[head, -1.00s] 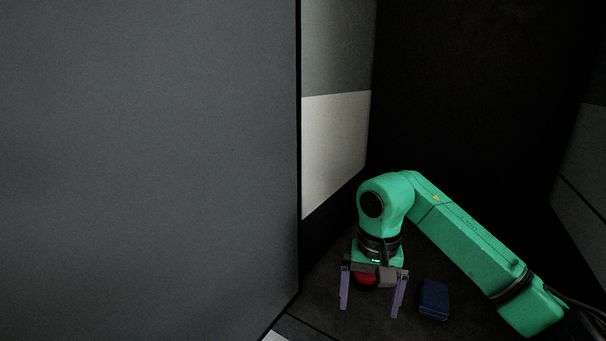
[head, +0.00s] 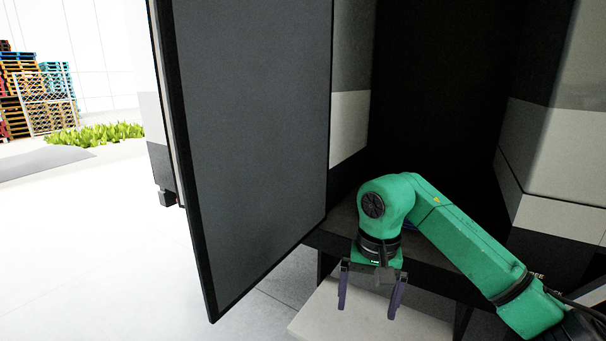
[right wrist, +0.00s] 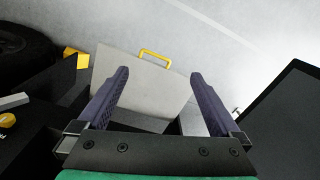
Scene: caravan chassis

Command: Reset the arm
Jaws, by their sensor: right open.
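My right arm (head: 450,235) is green and bent down in front of the caravan compartment. My right gripper (head: 368,303) hangs from it, pointing down, with its purple fingers apart and nothing between them. It is outside the compartment, above a pale step plate (head: 325,312). In the right wrist view the open fingers (right wrist: 160,76) show over the same plate (right wrist: 135,85), which has a yellow handle (right wrist: 155,56). My left gripper is not in view.
A dark grey open door (head: 250,150) stands left of my arm; it is at the right in the wrist view (right wrist: 290,125). A black tyre (right wrist: 22,55) is at the wrist view's left. Pale floor (head: 90,240) is clear at left, with pallets (head: 30,90) far behind.

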